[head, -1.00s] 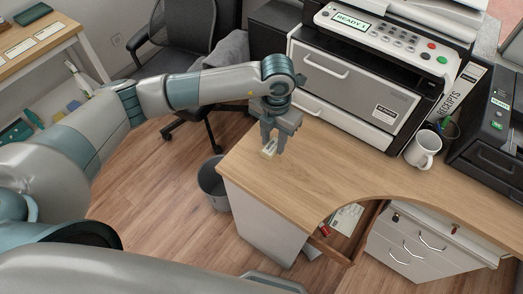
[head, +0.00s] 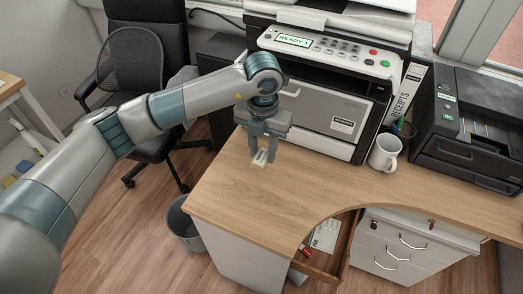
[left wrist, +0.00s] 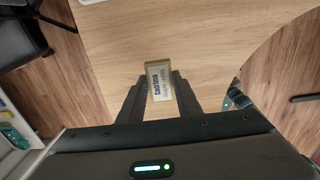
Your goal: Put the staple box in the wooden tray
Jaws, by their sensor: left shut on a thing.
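The staple box (head: 262,159) is a small whitish-and-tan box with dark print. It is held between the fingertips of my left gripper (head: 265,148), over the left part of the wooden desk. In the left wrist view the box (left wrist: 160,82) sticks out past the shut fingers (left wrist: 159,96), its lettered face showing. I cannot tell how high it is above the desk. A wooden drawer-like tray (head: 343,262) with papers and small things inside juts out under the desk's curved front edge. I cannot tell if it is the task's tray. My right gripper is out of view.
The desk top (head: 225,205) is bare around the gripper. A large printer (head: 330,100) stands close behind it. A white mug (head: 385,152), a pen cup (head: 403,130) and a black printer (head: 470,125) stand to the right. A grey bin (head: 184,225) is on the floor at left.

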